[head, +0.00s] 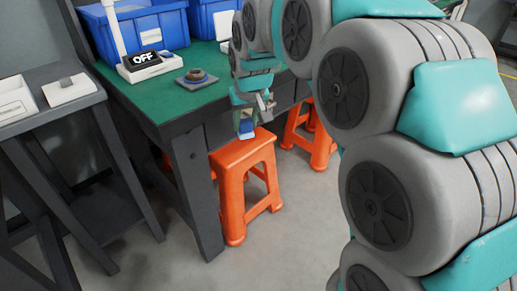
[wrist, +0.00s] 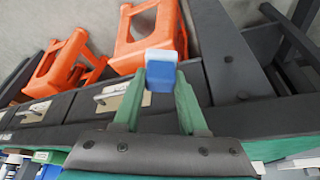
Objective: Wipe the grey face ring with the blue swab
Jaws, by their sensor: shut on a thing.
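My gripper (head: 245,119) is in front of the bench edge, above an orange stool in the head view. It is shut on the blue swab (head: 246,130), a small block with a pale end. In the wrist view the blue swab (wrist: 161,78) sits between the green fingertips of my gripper (wrist: 160,88). The grey face ring (head: 196,74) appears to lie on a dark square plate on the green bench top, left of and beyond my gripper and apart from the swab. I cannot make out the ring in the wrist view.
A white device with an "OFF" display (head: 145,58) stands left of the ring. Blue bins (head: 140,35) are behind. Orange stools (head: 240,160) stand at the bench front. A grey side table (head: 60,118) is at the left. Green bench top (head: 160,95) near the ring is clear.

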